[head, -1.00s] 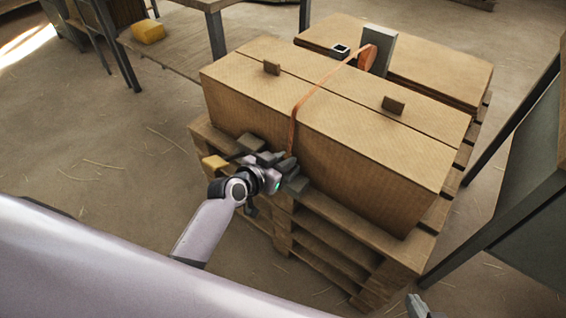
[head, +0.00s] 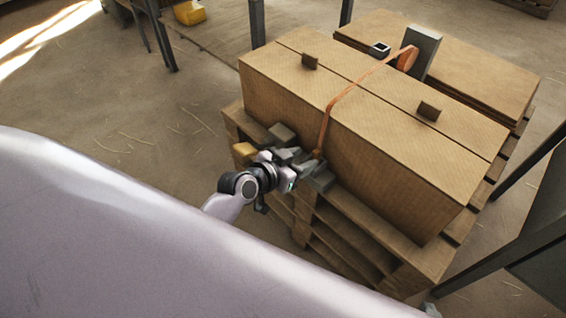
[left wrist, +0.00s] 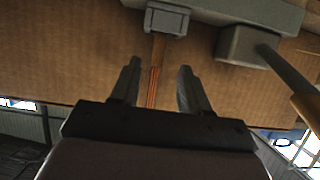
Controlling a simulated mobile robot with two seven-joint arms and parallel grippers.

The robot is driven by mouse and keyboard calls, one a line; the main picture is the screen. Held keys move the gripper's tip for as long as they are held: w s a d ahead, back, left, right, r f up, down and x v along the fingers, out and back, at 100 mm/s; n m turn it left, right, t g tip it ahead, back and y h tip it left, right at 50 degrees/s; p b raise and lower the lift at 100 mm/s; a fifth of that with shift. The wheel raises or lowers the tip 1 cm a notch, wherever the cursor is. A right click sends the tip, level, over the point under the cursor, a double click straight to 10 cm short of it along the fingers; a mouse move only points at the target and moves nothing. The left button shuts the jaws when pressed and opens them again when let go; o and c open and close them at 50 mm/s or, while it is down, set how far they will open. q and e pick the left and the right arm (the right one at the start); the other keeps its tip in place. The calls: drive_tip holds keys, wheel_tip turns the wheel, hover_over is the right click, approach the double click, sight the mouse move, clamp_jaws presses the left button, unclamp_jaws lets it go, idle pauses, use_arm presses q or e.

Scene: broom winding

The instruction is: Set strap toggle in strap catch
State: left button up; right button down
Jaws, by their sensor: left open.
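An orange strap (head: 338,98) runs over the cardboard box and down its front face. In the left wrist view the strap (left wrist: 154,86) ends in a small grey fitting (left wrist: 167,20) against a grey bar (left wrist: 240,8). I cannot tell whether this fitting is the toggle, the catch or both. My left gripper (head: 318,168) is at the strap's lower end. In the left wrist view its open fingers (left wrist: 158,82) are on either side of the strap, short of the fitting, with nothing clamped. What seems my right gripper (head: 430,309) barely shows at the bottom edge.
The large box (head: 400,160) stands on a wooden pallet (head: 415,262). Flat boxes and a grey upright block (head: 422,52) stand behind.

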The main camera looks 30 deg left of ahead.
use_arm(q)
drive_tip(key=p+v, duration=0.1)
drive_tip(key=v, duration=0.6)
drive_tip(key=s+f+n+g+y, duration=0.1)
drive_tip(key=s+f, duration=0.2)
drive_tip(key=s, duration=0.3)
drive_tip(key=s+f+g+y, duration=0.1)
drive_tip(key=s+f, duration=0.2)
drive_tip(key=s, duration=0.4)
drive_tip(key=shift+s+d+n+g, duration=0.2)
drive_tip(key=shift+s+n+g, duration=0.1)
drive_tip(key=shift+s+n, duration=0.1)
wheel_tip(320, 180, up, 13)
drive_tip(key=a+p, duration=0.1)
drive_tip(key=p, duration=1.5)
drive_tip(key=shift+s+a, duration=0.25)
drive_tip(key=shift+s, duration=0.1)
drive_tip(key=shift+d, duration=0.15)
